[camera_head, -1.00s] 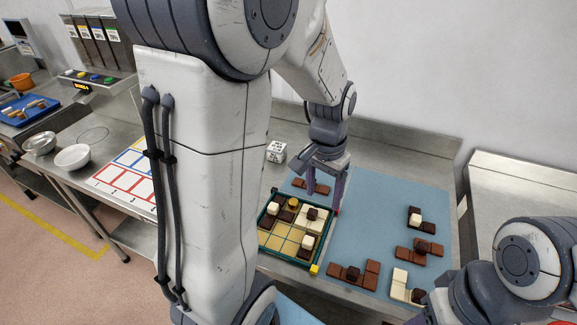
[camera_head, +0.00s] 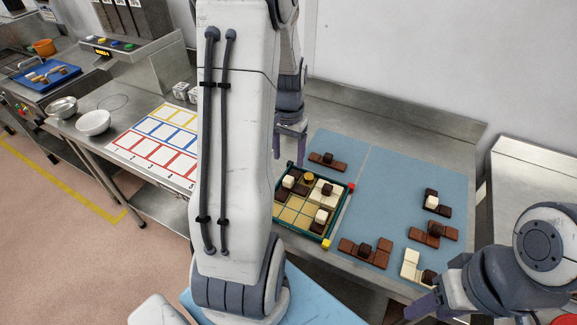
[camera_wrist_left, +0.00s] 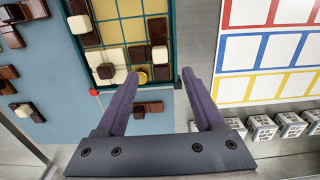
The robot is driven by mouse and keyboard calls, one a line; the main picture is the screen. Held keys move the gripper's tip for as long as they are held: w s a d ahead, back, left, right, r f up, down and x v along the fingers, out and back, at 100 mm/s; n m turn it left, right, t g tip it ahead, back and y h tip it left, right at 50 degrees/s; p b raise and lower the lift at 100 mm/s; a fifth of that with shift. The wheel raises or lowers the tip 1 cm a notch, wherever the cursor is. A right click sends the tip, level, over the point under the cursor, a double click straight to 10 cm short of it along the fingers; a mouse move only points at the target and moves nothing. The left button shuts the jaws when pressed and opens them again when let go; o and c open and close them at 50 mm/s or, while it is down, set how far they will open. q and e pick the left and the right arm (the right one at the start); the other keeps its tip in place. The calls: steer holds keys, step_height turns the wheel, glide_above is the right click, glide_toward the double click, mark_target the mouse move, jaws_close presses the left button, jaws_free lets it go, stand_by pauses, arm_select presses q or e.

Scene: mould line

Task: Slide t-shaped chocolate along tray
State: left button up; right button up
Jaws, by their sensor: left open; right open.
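The green-rimmed tray (camera_head: 332,232) has gold cells, with dark brown and white chocolate pieces in it, and a round gold knob at its back edge. A brown piece with a dark knob (camera_head: 327,161) lies on the mat behind the tray. I cannot tell for sure which piece is the T-shaped one. My left gripper (camera_head: 290,152) is open and empty, at the tray's back left and left of that brown piece. In the left wrist view my open fingers (camera_wrist_left: 160,90) have tray and bare steel between and beyond them. My right gripper (camera_head: 421,305) is open near the front edge.
More chocolate pieces lie on the blue mat (camera_head: 390,190), including a brown one (camera_head: 365,252) and a white one (camera_head: 411,265). White marked cubes (camera_wrist_left: 261,127) stand near my left gripper. A printed grid card (camera_head: 158,142) lies left.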

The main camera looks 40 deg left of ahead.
mark_target(288, 178)
arm_select(q)
step_height(288, 178, down, 8)
steer(key=shift+f+p, duration=0.25)
steer(key=shift+p, duration=0.15)
steer(key=shift+c, duration=0.3)
jaws_close()
